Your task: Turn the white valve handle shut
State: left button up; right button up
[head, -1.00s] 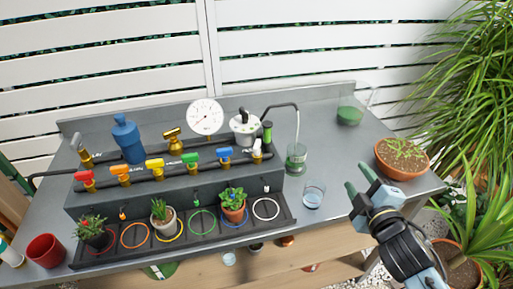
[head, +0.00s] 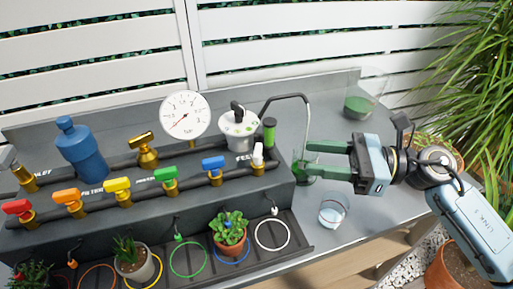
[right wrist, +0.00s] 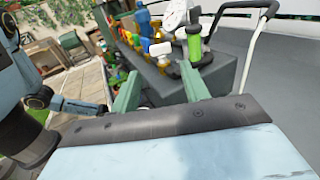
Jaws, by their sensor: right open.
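The white valve handle (head: 258,153) stands upright on a brass valve at the right end of the front pipe in the head view. It also shows in the right wrist view (right wrist: 159,49), beyond the fingers. My right gripper (head: 308,160) is open and empty, to the right of the white handle and apart from it. In the right wrist view the two fingers (right wrist: 160,92) are spread on either side of the valve end. My left gripper is not in view.
Red (head: 17,207), orange (head: 67,196), yellow (head: 117,184), green (head: 165,173) and blue (head: 213,163) handles line the same pipe. A bent grey tube (head: 306,115) rises behind my fingers. A glass of clear liquid (head: 332,212) stands below my gripper. A gauge (head: 185,116) stands behind.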

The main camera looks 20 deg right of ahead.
aim_at(261, 151)
jog(key=p+x, duration=0.1)
jog(key=x, duration=1)
jog(key=shift+w+a, duration=0.2)
jog(key=shift+a, duration=0.1)
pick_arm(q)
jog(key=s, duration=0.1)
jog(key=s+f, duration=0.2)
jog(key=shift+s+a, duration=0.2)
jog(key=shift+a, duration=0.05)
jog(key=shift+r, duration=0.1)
pick_arm(e)
jog(key=c, duration=0.7)
